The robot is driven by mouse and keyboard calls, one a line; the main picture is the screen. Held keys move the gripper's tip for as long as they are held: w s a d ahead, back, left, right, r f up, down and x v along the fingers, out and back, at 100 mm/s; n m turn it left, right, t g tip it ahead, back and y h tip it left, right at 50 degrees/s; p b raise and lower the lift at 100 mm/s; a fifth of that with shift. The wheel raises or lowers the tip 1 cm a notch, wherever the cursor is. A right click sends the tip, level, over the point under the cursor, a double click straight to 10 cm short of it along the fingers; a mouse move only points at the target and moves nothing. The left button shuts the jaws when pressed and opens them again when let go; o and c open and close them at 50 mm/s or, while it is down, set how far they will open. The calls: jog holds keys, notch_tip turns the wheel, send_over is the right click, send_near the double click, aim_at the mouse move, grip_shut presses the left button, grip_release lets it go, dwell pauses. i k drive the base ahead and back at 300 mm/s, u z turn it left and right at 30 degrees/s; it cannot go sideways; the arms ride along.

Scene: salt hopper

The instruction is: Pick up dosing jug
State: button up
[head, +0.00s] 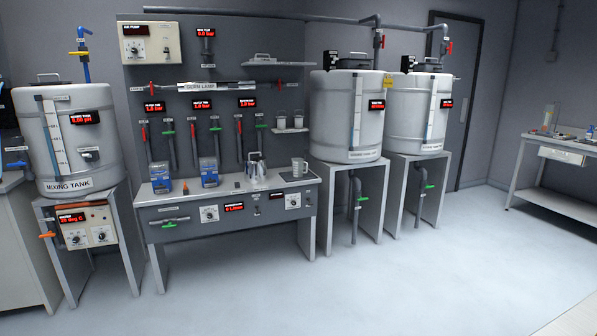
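The other is a smaller, pale jug (299,168) with a handle, near the bench's right end, on or beside a dark flat pad. I see no readable label on either, so I cannot tell which is the dosing jug. My gripper is not in view.
The mixing tank (68,140) stands on a frame at left. Two white tanks (345,115) (419,110) stand on frames right of the bench. Blue boxes (160,176) sit on the bench's left half. A side table (550,185) is at far right. The floor (330,285) in front is clear.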

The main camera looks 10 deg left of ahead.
aim_at(297, 163)
jog(key=u, duration=0.7)
jog(key=i, duration=4.15)
jog(key=z, duration=1.7)
jog(key=i, duration=1.25)
jog(key=u, duration=1.6)
